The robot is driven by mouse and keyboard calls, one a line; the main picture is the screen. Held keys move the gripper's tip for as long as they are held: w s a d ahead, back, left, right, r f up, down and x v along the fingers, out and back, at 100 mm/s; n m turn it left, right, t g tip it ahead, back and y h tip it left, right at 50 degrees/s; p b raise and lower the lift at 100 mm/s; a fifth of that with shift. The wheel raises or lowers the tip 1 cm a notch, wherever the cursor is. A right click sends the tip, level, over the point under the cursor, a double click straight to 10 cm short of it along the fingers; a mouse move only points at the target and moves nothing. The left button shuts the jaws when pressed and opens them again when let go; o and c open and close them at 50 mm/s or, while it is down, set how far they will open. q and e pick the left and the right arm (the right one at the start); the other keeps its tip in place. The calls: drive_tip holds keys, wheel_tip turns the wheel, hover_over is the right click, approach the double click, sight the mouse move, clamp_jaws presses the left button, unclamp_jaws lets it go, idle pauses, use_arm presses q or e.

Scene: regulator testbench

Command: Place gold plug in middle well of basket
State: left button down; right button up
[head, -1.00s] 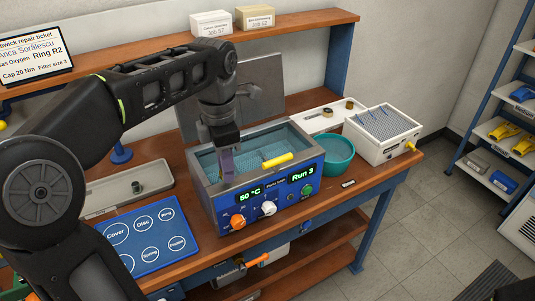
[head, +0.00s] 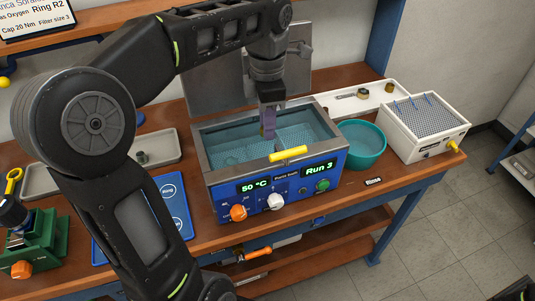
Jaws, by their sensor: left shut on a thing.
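My left gripper (head: 268,130) points down over the blue-fronted cleaning bath (head: 225,193). It is shut on a small gold piece, which I take to be the gold plug; the fingers hide most of it. The mesh basket (head: 240,152) sits inside the bath, with its yellow handle (head: 288,153) over the front rim. The gripper is behind the handle, above or just inside the basket. I cannot tell how far down it reaches or which well is under it. The wells are not clear. My right gripper is not in view.
A teal bowl (head: 362,145) and a white box with a mesh top (head: 425,125) stand right of the bath. A white tray with small parts (head: 345,102) lies behind them. A grey tray (head: 165,150), a blue labelled mat (head: 175,200) and a green fixture (head: 40,245) are at left.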

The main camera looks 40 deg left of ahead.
use_arm(q)
wheel_tip(320, 180, down, 4)
drive_tip(key=shift+p, duration=0.55)
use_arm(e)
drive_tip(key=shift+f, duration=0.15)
use_arm(q)
drive_tip(key=shift+f, duration=0.15)
wheel_tip(320, 180, down, 4)
drive_tip(key=shift+r, duration=0.25)
drive_tip(key=shift+f, duration=0.2)
drive_tip(key=c, duration=1.1)
unclamp_jaws()
